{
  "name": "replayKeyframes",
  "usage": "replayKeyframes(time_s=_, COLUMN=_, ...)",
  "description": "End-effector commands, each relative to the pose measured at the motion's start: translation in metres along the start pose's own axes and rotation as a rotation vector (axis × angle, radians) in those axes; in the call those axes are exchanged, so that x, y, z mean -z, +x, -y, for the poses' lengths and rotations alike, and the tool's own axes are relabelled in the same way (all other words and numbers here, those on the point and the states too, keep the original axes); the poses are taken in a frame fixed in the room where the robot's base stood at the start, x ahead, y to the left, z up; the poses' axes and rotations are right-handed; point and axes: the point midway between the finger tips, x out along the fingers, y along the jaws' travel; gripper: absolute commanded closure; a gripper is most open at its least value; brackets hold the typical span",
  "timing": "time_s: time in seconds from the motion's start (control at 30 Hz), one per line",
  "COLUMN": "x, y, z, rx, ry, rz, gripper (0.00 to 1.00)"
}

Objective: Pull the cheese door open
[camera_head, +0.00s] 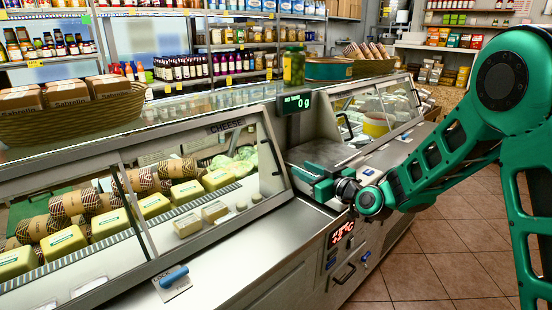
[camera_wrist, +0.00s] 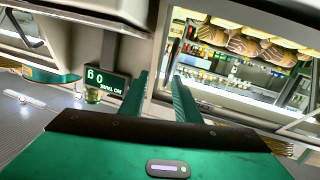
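The cheese door (camera_head: 225,126) is the slanted glass panel with a metal frame labelled CHEESE, at the left of the counter in the head view. It looks closed. A dark curved handle (camera_head: 273,157) is on its right side. My gripper (camera_head: 300,173) is just right of the door's right edge, beside the scale. In the wrist view the two green fingers (camera_wrist: 162,92) stand apart with nothing between them. A pale frame post and lit glass lie beyond them. I cannot tell whether a finger touches the frame.
The scale display (camera_head: 296,103) and a jar (camera_head: 294,66) stand behind my gripper. A second glass door with a handle (camera_head: 345,125) is to the right. A lever marked LOCK (camera_head: 173,277) is on the front ledge. Tiled floor (camera_head: 415,270) is clear at the right.

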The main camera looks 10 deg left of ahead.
Motion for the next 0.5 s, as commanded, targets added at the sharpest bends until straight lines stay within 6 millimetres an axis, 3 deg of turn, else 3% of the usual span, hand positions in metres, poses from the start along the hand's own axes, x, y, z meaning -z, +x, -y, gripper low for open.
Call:
replayKeyframes(time_s=0.13, x=0.003, y=0.02, z=0.02, rx=-0.001, ry=0.009, rz=-0.085, gripper=0.71)
replayKeyframes(time_s=0.37, x=0.007, y=0.034, z=0.026, rx=-0.005, ry=0.011, rz=-0.118, gripper=0.71)
replayKeyframes(time_s=0.5, x=0.011, y=0.052, z=0.025, rx=-0.005, ry=0.01, rz=-0.12, gripper=0.71)
